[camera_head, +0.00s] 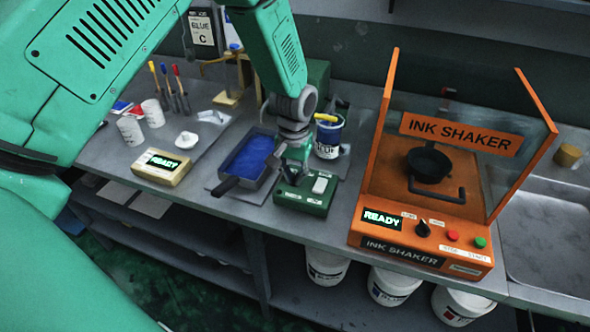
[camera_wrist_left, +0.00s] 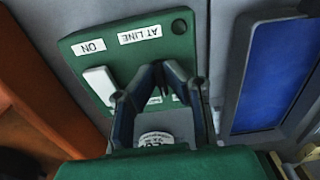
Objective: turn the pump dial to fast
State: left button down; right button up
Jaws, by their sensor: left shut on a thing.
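The pump is a green box (camera_head: 305,197) on the bench, with a white switch (camera_head: 320,185) on its top. In the left wrist view the box (camera_wrist_left: 95,45) shows labels "ON" and "AT LINE" and the white switch (camera_wrist_left: 99,86). My left gripper (camera_head: 288,177) reaches down onto the box from above. In the left wrist view its fingers (camera_wrist_left: 163,83) are over the face of the box, beside the switch, shut on the dial. The fingers hide the dial, so its setting does not show. My right gripper is not in view.
A blue ink tray (camera_head: 248,157) is just left of the pump. A blue-labelled can (camera_head: 328,138) stands behind it. The orange ink shaker (camera_head: 425,235), reading READY, stands to the right. A cream box (camera_head: 160,167), reading READY, is farther left.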

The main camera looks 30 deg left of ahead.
pick_arm(q)
jog(key=m, duration=0.1)
jog(key=m+p, duration=0.1)
jog(key=m, duration=0.1)
jog(key=shift+w+a+r+m+p, duration=0.15)
jog(key=shift+w+r+m+p, duration=0.1)
jog(key=shift+w+m+p, duration=0.05)
jog(key=shift+f+m+p, duration=0.1)
jog(key=shift+m+p, duration=0.35)
jog(key=shift+m, duration=0.75)
jog(key=c, duration=1.7)
grip_release()
jog(key=shift+w+f, duration=0.1)
jog(key=shift+f, duration=0.05)
jog(key=shift+r, duration=0.35)
notch_tip(320, 180, up, 11)
jog(key=shift+r, duration=0.1)
